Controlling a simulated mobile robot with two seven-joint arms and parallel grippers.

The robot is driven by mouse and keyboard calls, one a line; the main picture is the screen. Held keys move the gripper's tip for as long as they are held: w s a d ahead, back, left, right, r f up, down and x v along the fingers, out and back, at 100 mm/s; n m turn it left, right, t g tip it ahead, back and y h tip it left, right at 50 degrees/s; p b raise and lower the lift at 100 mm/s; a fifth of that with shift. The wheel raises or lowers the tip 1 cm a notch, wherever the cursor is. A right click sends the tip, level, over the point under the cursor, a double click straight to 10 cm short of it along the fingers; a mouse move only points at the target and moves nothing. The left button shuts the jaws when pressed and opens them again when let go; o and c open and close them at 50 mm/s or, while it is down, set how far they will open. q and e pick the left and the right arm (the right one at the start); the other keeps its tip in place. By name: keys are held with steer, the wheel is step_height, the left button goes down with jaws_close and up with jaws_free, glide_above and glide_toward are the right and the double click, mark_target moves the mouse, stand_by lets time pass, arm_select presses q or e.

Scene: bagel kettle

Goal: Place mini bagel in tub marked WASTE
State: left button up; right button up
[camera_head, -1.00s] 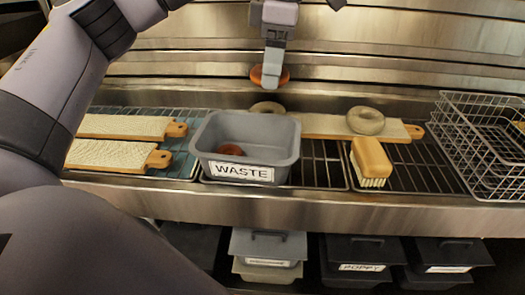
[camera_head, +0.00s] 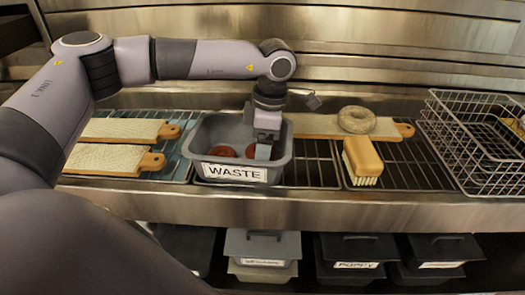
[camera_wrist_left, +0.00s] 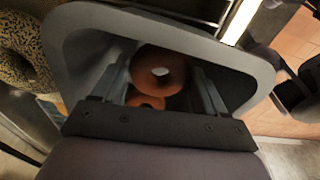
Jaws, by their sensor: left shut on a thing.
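The grey tub marked WASTE (camera_head: 235,173) stands on the rack. My left gripper (camera_head: 263,150) reaches down inside its right part and is shut on a reddish-brown mini bagel (camera_head: 250,152). In the left wrist view this bagel (camera_wrist_left: 160,72) is between the two fingers (camera_wrist_left: 162,88), within the tub's walls (camera_wrist_left: 80,20). A second brown bagel (camera_head: 222,151) lies in the tub to its left; in the wrist view it (camera_wrist_left: 145,103) is partly covered by the held one. Whether the held bagel touches the tub floor cannot be told. My right gripper is not in view.
A seeded bagel (camera_head: 357,119) lies on a long board (camera_head: 388,127) behind. A yellow brush (camera_head: 363,160) is right of the tub, a wire basket (camera_head: 470,140) far right. Two boards (camera_head: 115,158) lie left. Lidded bins (camera_head: 262,248) sit below.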

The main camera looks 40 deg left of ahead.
arm_select(q)
step_height(320, 180, down, 2)
steer(key=shift+f, duration=0.15)
steer(key=o, duration=1)
steer(key=shift+o, duration=0.2)
step_height(320, 180, up, 12)
steer(key=d, duration=0.1)
steer(key=shift+w+d+b, duration=0.15)
steer(key=shift+w+b, duration=0.25)
steer(key=shift+b, duration=0.05)
